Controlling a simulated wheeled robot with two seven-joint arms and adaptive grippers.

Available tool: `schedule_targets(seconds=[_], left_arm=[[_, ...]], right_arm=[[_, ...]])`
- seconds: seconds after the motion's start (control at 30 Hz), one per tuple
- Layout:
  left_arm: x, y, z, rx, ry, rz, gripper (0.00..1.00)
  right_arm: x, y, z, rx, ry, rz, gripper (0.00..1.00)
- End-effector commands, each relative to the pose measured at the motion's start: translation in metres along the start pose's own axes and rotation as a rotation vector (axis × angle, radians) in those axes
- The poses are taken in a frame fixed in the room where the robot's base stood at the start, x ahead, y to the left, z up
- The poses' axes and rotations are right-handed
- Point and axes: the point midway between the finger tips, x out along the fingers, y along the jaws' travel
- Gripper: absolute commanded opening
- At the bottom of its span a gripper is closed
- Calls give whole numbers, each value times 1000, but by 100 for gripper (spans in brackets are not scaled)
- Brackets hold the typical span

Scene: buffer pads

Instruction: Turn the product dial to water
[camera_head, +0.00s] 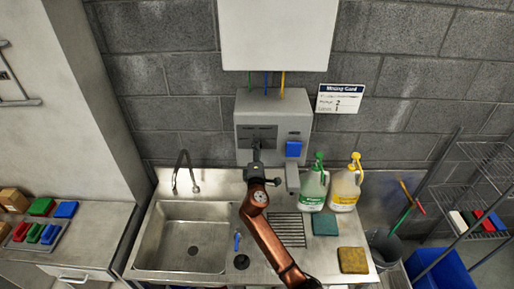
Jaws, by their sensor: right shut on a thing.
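The grey dispenser box (273,109) is mounted on the block wall above the sink counter. It has a dark panel (262,132) on its front left and a blue button (293,149) on its right. My right gripper (256,147) reaches up to the lower front of the panel and is shut on the product dial. The gripper hides the dial, so its pointer and setting cannot be read. My left gripper is not in view.
A steel sink (185,238) with a faucet (184,172) is at left. A green-capped jug (313,190) and a yellow-capped jug (345,188) stand right of the arm, near a green pad (325,225) and a yellow sponge (353,260). A sign (340,98) hangs on the wall.

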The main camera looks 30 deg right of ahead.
Motion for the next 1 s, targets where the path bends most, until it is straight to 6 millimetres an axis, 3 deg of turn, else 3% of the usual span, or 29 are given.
schedule_targets(seconds=[0.5, 0.53, 0.77, 1.0], left_arm=[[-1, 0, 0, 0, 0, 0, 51], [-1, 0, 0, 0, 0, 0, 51], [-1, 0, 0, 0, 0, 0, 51], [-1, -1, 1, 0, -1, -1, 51]], right_arm=[[0, -1, -1, -22, 4, -1, 8], [0, -1, -1, -22, 4, -1, 33], [0, -1, -1, -20, 3, -1, 49], [0, 0, 0, -19, 2, 0, 50]])
